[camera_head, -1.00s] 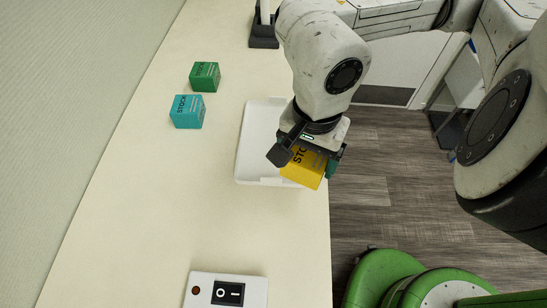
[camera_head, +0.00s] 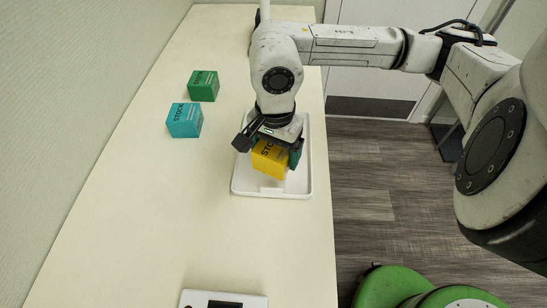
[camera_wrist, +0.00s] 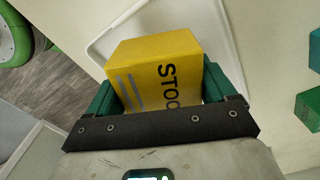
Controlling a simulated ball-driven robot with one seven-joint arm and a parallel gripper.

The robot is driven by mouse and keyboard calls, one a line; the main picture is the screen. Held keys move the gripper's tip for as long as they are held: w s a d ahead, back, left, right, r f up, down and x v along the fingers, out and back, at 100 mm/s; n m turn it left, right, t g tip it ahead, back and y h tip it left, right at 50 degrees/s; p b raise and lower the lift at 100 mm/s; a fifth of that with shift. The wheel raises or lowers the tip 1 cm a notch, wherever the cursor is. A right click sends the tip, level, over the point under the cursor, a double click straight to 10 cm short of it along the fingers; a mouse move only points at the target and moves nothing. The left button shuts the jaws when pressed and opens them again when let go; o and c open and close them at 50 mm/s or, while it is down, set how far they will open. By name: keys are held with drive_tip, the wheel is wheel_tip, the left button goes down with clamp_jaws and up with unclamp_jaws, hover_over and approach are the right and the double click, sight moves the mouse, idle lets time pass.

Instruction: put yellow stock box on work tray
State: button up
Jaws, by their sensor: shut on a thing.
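The yellow stock box (camera_head: 270,158) is held between the green-padded fingers of my gripper (camera_head: 272,150). In the head view it is over the white work tray (camera_head: 256,189), with the tray's near part visible in front of it. The wrist view shows the yellow box (camera_wrist: 155,68) between both fingers of my gripper (camera_wrist: 160,88), with the tray's rim (camera_wrist: 98,48) behind it. I cannot tell whether the box touches the tray floor. The arm hides the far part of the tray.
A teal stock box (camera_head: 184,120) and a green stock box (camera_head: 203,86) stand on the counter (camera_head: 150,200) left of the tray. A switch box (camera_head: 222,300) is at the near edge. The counter between the tray and switch box is clear.

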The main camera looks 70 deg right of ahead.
drive_tip(key=shift+w+d+f, duration=0.1)
drive_tip(key=shift+w+f, duration=0.05)
drive_tip(key=shift+f, duration=0.8)
drive_tip(key=shift+w+d+f, duration=0.1)
drive_tip(key=shift+f, duration=0.85)
drive_tip(key=shift+f, duration=0.15)
drive_tip(key=o, duration=1)
drive_tip(key=shift+r+p, duration=0.3)
drive_tip(key=shift+r, duration=0.05)
wheel_tip(320, 180, up, 12)
drive_tip(key=shift+f, duration=0.15)
